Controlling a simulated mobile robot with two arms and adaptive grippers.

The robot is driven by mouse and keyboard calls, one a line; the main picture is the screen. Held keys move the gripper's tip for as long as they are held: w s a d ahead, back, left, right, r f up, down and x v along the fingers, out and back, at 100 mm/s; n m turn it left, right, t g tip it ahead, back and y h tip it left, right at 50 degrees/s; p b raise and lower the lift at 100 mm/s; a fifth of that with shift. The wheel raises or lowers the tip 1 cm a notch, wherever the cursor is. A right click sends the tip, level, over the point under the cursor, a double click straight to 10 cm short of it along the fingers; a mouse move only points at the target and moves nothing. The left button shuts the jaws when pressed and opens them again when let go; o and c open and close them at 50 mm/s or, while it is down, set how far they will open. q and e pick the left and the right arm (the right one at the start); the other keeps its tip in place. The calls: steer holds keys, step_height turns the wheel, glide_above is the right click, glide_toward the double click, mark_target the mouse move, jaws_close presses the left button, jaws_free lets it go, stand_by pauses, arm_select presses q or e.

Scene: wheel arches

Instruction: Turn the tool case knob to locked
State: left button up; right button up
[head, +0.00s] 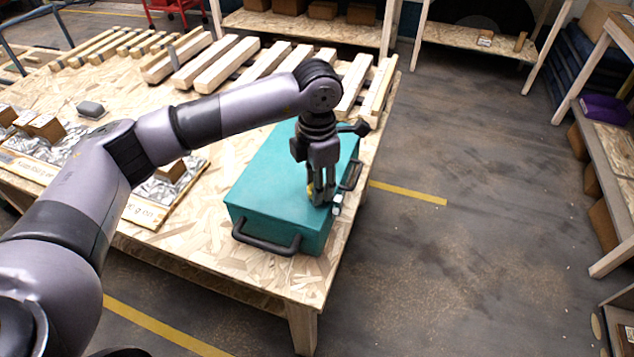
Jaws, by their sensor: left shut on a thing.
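The teal tool case (270,187) sits on the chipboard table near its right edge, with a dark handle (265,243) on its front side. My left gripper (321,197) points down at the right front part of the case's lid. Its fingers are shut on the knob (310,189), of which only a small yellow part shows beside them. The fingers hide the rest of the knob and any lock marking, so I cannot tell its setting. My right gripper is not in view.
The chipboard table (210,235) has wooden slats (217,62) at the back. A grey lump (91,108) and small cardboard boxes (45,127) lie at left. A shelf (610,160) stands at right. The floor between is clear.

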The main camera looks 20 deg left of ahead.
arm_select(q)
steer(key=o, duration=1.2)
steer(key=shift+c, duration=0.2)
steer(key=shift+r, duration=0.1)
step_height(320, 180, up, 12)
